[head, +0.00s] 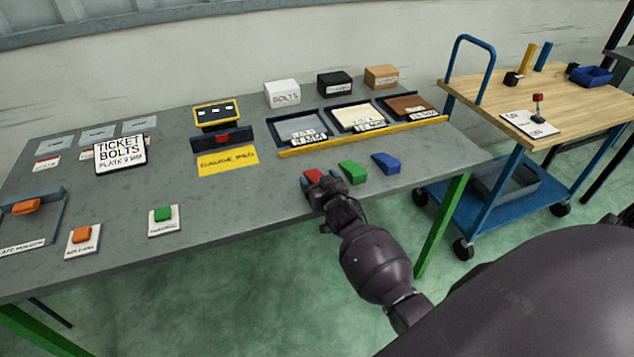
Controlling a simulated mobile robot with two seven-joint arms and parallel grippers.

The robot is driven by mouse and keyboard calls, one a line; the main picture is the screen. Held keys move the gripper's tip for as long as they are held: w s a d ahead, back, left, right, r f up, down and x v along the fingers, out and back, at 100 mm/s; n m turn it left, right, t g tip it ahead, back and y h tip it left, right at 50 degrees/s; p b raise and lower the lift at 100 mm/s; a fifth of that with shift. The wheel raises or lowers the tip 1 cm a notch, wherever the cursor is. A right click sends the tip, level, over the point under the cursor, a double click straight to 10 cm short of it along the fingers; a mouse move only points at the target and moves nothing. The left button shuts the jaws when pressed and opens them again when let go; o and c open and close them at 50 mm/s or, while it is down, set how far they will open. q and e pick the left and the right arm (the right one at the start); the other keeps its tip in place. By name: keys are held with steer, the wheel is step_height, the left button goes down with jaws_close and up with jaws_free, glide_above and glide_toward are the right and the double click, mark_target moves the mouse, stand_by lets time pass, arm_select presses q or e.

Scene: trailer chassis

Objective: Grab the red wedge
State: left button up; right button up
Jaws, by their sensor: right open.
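The red wedge (313,176) lies on the grey table near its front edge, left of a green wedge (352,171) and a blue wedge (386,163). My right gripper (320,184) is open and right at the red wedge, covering its near part. I cannot tell whether the fingers touch it or stand around it. My left gripper is not in the head view.
A yellow bar (365,136) runs behind the wedges, in front of several trays. The green wedge is close to my right gripper. Left of the gripper, the table (245,205) is clear up to a green button (162,214). A wooden-topped cart (570,95) stands right.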

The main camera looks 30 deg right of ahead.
steer(key=shift+w, duration=0.2)
steer(key=shift+c, duration=0.3)
steer(key=c, duration=1)
steer(key=shift+r, duration=0.1)
